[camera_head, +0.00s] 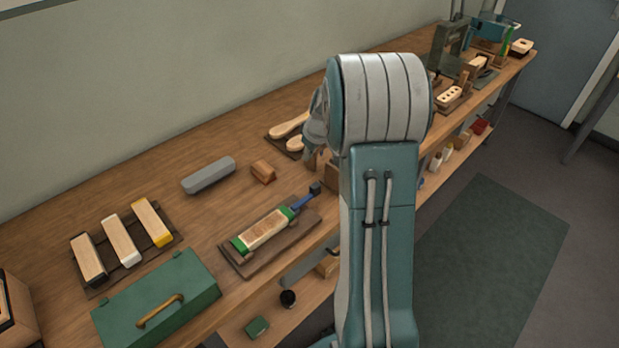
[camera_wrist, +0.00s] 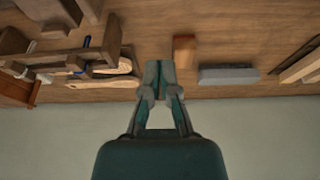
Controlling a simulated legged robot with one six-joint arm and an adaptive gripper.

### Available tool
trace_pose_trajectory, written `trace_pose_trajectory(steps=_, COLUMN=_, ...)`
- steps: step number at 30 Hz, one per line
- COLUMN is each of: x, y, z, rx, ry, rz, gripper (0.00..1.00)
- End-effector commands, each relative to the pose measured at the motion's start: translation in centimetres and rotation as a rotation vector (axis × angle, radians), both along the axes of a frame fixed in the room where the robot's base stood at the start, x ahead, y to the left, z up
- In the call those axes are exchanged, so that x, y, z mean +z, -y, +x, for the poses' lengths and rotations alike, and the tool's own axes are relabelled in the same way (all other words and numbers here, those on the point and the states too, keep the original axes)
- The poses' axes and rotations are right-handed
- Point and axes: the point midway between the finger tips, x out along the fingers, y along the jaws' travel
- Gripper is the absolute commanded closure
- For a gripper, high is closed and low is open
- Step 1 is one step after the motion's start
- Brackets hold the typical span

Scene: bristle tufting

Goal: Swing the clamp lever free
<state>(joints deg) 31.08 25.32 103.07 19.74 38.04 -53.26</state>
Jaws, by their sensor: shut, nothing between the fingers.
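In the head view a blue clamp lever (camera_head: 302,202) with a dark knob (camera_head: 314,188) sticks out from the right end of a wooden block with green end jaws (camera_head: 263,232). The block lies on a dark base plate (camera_head: 285,245) near the bench's front edge. The lever lies roughly in line with the block. My gripper (camera_wrist: 160,70) is shut and empty in the wrist view, its fingertips pointing at the bench. In the head view my arm mostly hides it, behind and right of the lever and apart from it. I cannot make out the lever in the wrist view.
A small wooden block (camera_head: 263,172) and grey bar (camera_head: 209,175) lie behind the clamp. Wooden paddles (camera_head: 290,125) lie near my gripper. A green box (camera_head: 157,303) and three brush blocks (camera_head: 122,240) stand left. Bench fixtures (camera_head: 450,96) stand right.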

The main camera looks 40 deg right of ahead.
Motion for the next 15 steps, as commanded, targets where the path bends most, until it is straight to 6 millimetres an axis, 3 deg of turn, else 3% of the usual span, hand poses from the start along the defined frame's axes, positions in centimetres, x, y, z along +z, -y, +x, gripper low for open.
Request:
trace_pose_trajectory(steps=5, x=-1.2, y=0.0, z=0.4, rx=-0.001, ry=-0.002, rz=0.002, gripper=1.0)
trace_pose_trajectory(steps=15, x=-6.7, y=-0.4, z=2.3, rx=-0.001, ry=-0.003, rz=0.003, gripper=1.0)
